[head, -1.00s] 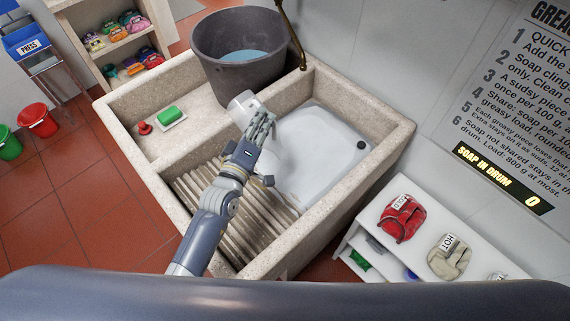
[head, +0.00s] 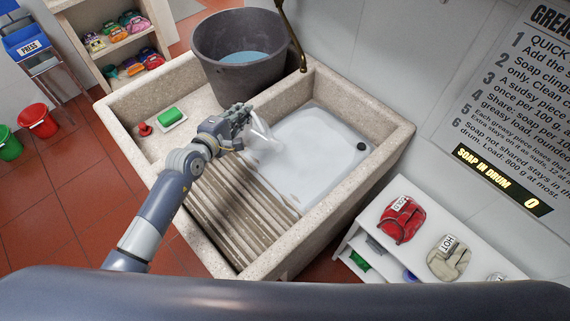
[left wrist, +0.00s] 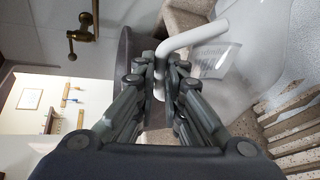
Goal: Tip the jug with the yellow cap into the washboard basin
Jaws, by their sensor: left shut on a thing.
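A translucent whitish jug (head: 265,140) is tilted over the white basin (head: 318,150) of the stone washboard (head: 390,150). No yellow cap shows on it in either view. My left gripper (head: 243,116) is shut on the jug's white handle. In the left wrist view the handle (left wrist: 195,38) passes between the fingers (left wrist: 160,85), and the clear jug body (left wrist: 215,60) lies to the right of them. Part of the jug is hidden by the hand in the head view. I cannot tell whether liquid leaves it. My right gripper is not in view.
A grey bucket (head: 240,75) with bluish water stands at the back rim, beside a brass tap (head: 296,45). The ribbed slope (head: 235,205) lies in front of the hand.

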